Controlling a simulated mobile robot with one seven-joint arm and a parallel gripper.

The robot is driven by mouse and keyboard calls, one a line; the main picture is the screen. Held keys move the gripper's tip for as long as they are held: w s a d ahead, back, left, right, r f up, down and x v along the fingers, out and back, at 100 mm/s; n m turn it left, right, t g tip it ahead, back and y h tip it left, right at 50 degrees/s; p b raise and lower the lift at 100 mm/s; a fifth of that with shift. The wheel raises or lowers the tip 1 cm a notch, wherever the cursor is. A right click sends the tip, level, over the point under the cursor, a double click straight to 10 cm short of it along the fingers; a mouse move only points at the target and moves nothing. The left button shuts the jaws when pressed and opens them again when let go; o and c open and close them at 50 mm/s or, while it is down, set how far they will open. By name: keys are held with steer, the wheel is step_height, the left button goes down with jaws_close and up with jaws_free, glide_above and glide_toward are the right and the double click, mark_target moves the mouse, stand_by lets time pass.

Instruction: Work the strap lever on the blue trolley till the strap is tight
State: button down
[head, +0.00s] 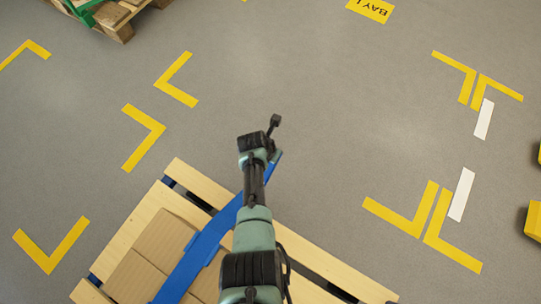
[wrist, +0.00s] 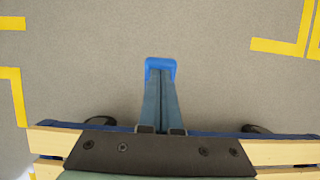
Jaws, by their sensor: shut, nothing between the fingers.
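The trolley is a deck of pale wooden slats (head: 203,183) on a blue frame (wrist: 100,127), with dark wheels below. A long blue bar (head: 192,270) runs diagonally over its load. The bar's far end juts past the deck edge, close to my arm's end. I cannot tell where strap ends and lever begins. In the wrist view my gripper (wrist: 160,74) is shut and empty, fingers together. A blue end piece (wrist: 160,62) shows around and behind the fingertips; I cannot tell whether they touch. In the head view my fingers are hidden by my wrist.
Cardboard boxes (head: 140,275) lie on the deck. Another pallet with a green part (head: 85,8) is at the top left. Yellow items (head: 534,221) stand at the right edge. Yellow and white floor markings surround open grey floor (head: 330,130).

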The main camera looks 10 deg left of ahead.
steer(key=shift+w+d+f+b, duration=0.15)
steer(key=shift+w+f+b, duration=0.15)
steer(key=shift+d+f, duration=0.1)
steer(key=shift+d, duration=0.05)
stand_by(0.3)
steer(key=shift+s+r+p, duration=0.1)
steer(key=shift+r+p, duration=0.45)
steer(key=shift+p, duration=0.1)
steer(key=p+v, duration=0.3)
steer(key=shift+s+a+r+p, duration=0.15)
steer(key=shift+s+a+p, duration=0.15)
steer(key=shift+p, duration=0.1)
step_height(320, 180, up, 9)
steer(key=w+p, duration=0.2)
steer(key=p, duration=0.2)
steer(key=shift+w+d+p, duration=0.15)
steer(key=shift+d+p, duration=0.2)
steer(key=shift+p, duration=0.05)
steer(key=shift+r, duration=0.1)
